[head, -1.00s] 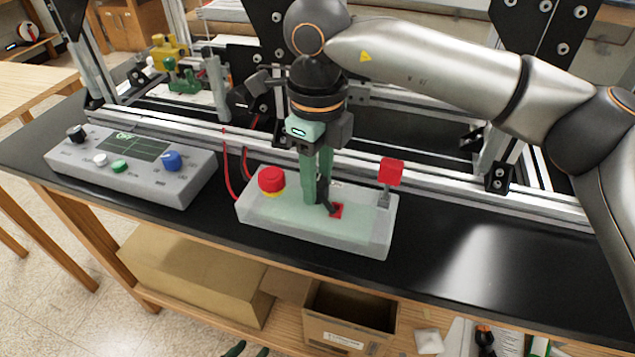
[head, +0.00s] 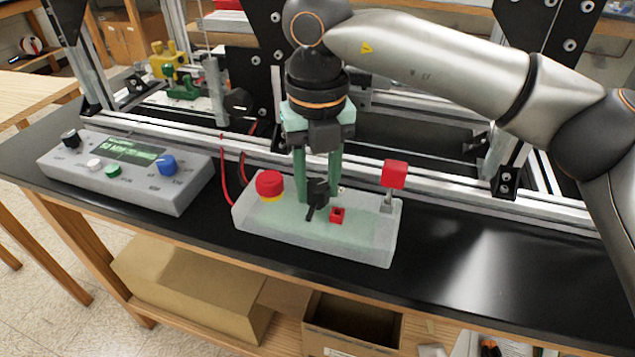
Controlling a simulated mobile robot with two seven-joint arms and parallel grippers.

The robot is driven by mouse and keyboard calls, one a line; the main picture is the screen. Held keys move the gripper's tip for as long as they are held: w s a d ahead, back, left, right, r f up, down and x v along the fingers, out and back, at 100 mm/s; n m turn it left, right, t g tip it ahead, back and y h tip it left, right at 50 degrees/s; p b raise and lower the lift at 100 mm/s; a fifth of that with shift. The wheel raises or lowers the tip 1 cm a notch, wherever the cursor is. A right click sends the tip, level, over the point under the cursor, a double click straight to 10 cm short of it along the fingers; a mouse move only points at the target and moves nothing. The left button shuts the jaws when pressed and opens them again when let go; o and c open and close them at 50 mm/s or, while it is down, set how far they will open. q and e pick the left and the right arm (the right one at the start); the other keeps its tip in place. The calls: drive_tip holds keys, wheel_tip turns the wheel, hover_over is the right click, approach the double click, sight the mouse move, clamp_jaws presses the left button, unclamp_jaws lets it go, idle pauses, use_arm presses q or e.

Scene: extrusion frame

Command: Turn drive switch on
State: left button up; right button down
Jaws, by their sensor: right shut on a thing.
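The drive switch (head: 315,200) is a black rotary handle on the pale green top of a grey control box (head: 375,253). Its lower tip points toward the front and slightly left. A small red square (head: 338,215) lies just right of it. My right gripper (head: 317,190) comes down from above, with its green fingers on either side of the handle and shut on it. The fingers hide part of the switch. My left gripper is not in view.
A red mushroom button (head: 269,183) stands on the box's left, a red flag-like block (head: 394,175) on its right. A grey console (head: 130,172) with knobs and a lit display sits at left. The aluminium frame (head: 440,183) runs behind. Black bench top is clear at right.

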sight(317, 185)
drive_tip(key=shift+r+m, duration=0.1)
drive_tip(key=shift+m, duration=0.2)
drive_tip(key=shift+c, duration=2.3)
unclamp_jaws()
wheel_tip(317, 185, up, 12)
drive_tip(key=p, duration=0.1)
drive_tip(key=shift+r+p, duration=0.25)
drive_tip(key=shift+p, duration=0.15)
